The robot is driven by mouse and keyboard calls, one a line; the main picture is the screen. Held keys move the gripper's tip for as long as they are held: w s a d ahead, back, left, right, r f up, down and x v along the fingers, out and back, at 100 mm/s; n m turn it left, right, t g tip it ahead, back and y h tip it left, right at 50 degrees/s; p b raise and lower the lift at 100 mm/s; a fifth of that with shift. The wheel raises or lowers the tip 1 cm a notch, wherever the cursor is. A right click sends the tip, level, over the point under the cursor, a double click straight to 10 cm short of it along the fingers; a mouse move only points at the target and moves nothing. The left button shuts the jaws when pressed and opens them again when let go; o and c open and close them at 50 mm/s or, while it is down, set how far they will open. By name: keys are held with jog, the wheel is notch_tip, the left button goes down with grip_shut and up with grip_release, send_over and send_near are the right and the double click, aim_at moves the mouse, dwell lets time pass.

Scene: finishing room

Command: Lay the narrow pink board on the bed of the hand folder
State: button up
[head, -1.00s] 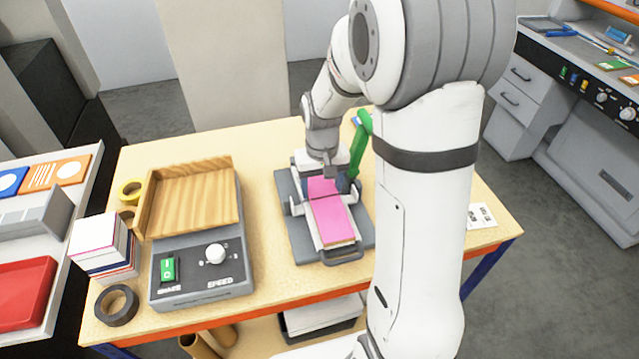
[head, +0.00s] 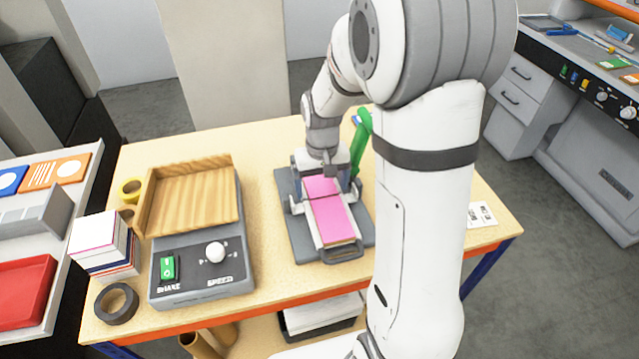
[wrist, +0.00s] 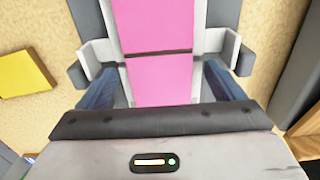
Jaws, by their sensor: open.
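The narrow pink board (head: 330,217) lies lengthwise on the bed of the grey hand folder (head: 295,240), between its side guides. A dark line crosses the board; it also shows in the wrist view (wrist: 158,28). My gripper (wrist: 160,85) is open, with one blue finger on each side of the board's near part and a gap to it on both sides. In the head view my gripper (head: 326,176) is at the folder's far end and partly hides it. The folder's green lever (head: 362,140) stands up beside my wrist.
A control box (head: 200,272) with a wooden tray (head: 190,197) stands left of the folder. Card stacks (head: 103,243) and a black tape roll (head: 116,303) are at the table's left edge. A yellow pad (wrist: 24,74) lies beside the folder. Bare table separates box and folder.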

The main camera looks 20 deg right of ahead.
notch_tip(320, 180, up, 7)
jog(key=shift+r+b, duration=0.2)
jog(key=shift+b, duration=0.15)
jog(key=shift+r, duration=0.2)
jog(key=shift+s, duration=0.1)
jog(key=s+r+t, duration=0.1)
jog(key=s+r, duration=0.1)
jog(key=s, duration=0.6)
jog(key=s+r+t, duration=0.2)
jog(key=s, duration=0.7)
jog(key=shift+s+a+r, duration=0.25)
jog(key=shift+s+r, duration=0.05)
jog(key=shift+r, duration=0.05)
